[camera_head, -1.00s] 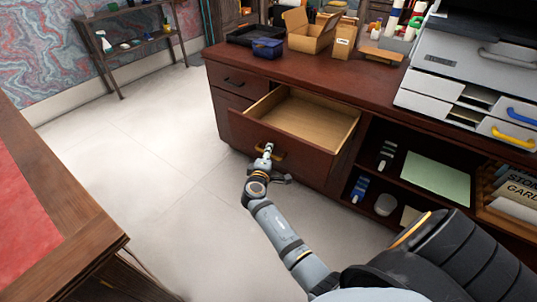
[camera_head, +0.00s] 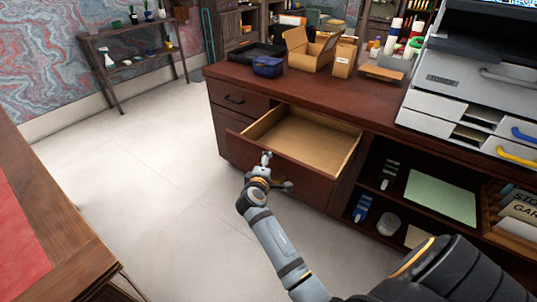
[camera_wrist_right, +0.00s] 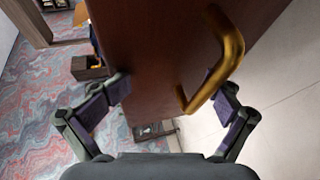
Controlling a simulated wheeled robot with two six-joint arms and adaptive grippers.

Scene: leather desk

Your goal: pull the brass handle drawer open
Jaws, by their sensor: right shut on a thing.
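The dark red-brown drawer (camera_head: 312,180) stands pulled well out of the desk cabinet, and its pale wood interior (camera_head: 308,140) looks empty. My right gripper (camera_head: 265,160) is at the drawer's front face, with my arm reaching up from the lower right. The brass handle (camera_wrist_right: 232,50) shows large in the right wrist view, a curved bar on the drawer front. In the head view the handle is mostly hidden. My left gripper is not in view.
A box-filled desktop (camera_head: 375,97) and a printer (camera_head: 470,85) stand above the drawer. Open shelves with a green sheet (camera_head: 440,197) are to its right. The floor (camera_head: 150,190) in front is clear. Another table with a red top (camera_head: 20,225) is at the left.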

